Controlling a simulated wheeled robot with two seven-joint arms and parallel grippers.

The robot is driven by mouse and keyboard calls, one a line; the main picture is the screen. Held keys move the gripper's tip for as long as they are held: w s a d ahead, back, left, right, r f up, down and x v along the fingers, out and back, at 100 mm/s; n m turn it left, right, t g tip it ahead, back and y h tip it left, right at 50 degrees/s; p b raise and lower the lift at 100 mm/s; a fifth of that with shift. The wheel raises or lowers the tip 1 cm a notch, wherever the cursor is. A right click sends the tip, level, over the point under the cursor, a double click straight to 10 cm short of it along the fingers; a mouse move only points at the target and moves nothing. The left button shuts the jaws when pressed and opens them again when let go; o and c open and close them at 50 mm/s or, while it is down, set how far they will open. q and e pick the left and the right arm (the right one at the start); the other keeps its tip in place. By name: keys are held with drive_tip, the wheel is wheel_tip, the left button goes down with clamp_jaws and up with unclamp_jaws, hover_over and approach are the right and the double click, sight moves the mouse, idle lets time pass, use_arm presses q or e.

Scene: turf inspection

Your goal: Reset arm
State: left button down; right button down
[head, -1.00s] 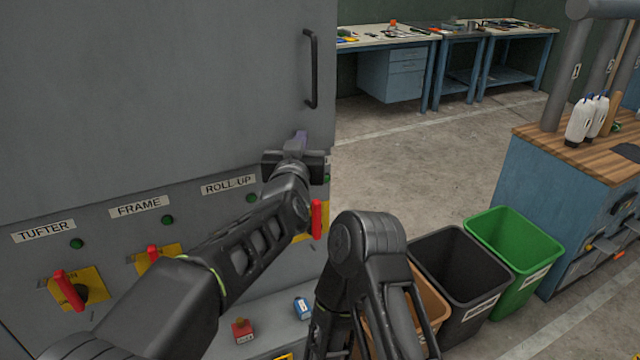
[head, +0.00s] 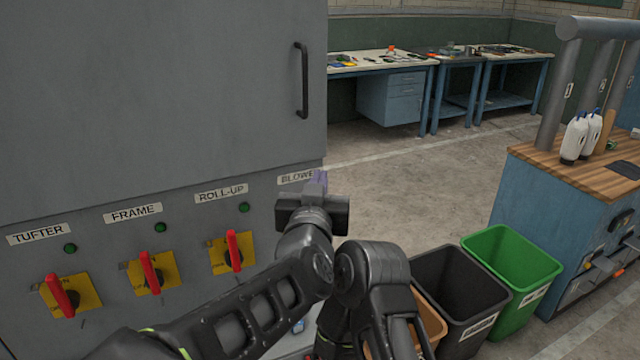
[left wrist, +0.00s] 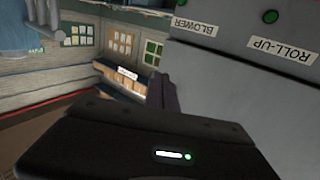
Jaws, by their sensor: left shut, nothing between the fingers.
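My left gripper (head: 321,178) is shut and empty in the head view. It is in front of the cabinet's right edge and partly covers the BLOWER label (head: 296,178). In the left wrist view its fingers (left wrist: 163,92) point up and away, with the BLOWER and ROLL-UP labels upside down at the upper right. The grey cabinet (head: 150,90) carries red switch handles on yellow plates under TUFTER (head: 62,296), FRAME (head: 151,272) and ROLL-UP (head: 233,251). Any BLOWER switch is hidden behind my arm. My right gripper is not seen clearly.
A black bin (head: 450,258) and a green bin (head: 520,250) stand to the right, with a brown bin (head: 432,320) partly behind my arm. A wood-topped bench (head: 560,170) is further right. Blue workbenches (head: 395,95) stand at the back. The floor between is clear.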

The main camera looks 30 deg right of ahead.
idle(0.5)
use_arm(q)
drive_tip(key=w+a+f+n+g+y, duration=0.1)
drive_tip(key=w+a+f+y, duration=0.1)
drive_tip(key=a+f, duration=0.6)
drive_tip(key=w+a+f+n+g+y, duration=0.1)
drive_tip(key=w+a+f+g, duration=0.3)
drive_tip(key=f, duration=0.8)
drive_tip(key=w+a+f+n+t+y, duration=0.1)
drive_tip(key=a+f+y, duration=0.1)
drive_tip(key=a+f, duration=0.65)
drive_tip(key=s+a+f+n+g+y, duration=0.1)
drive_tip(key=s+a+f+g, duration=0.15)
drive_tip(key=a+f, duration=0.45)
drive_tip(key=s+a+f+n+g+y, duration=0.1)
drive_tip(key=s+a+f, duration=0.25)
drive_tip(key=f, duration=0.65)
drive_tip(key=s+a+f+n+g, duration=0.1)
drive_tip(key=s+a+f+g, duration=0.1)
drive_tip(key=s, duration=0.6)
drive_tip(key=s+a+f+n+g, duration=0.1)
drive_tip(key=s+a+f+g, duration=0.1)
drive_tip(key=s+f, duration=0.3)
drive_tip(key=s+a+f+n+g, duration=0.2)
drive_tip(key=s+a+f, duration=0.2)
drive_tip(key=s, duration=0.8)
drive_tip(key=shift+s+a+f+h, duration=0.3)
drive_tip(key=shift+s+f+h, duration=0.05)
drive_tip(key=shift+s+h, duration=0.05)
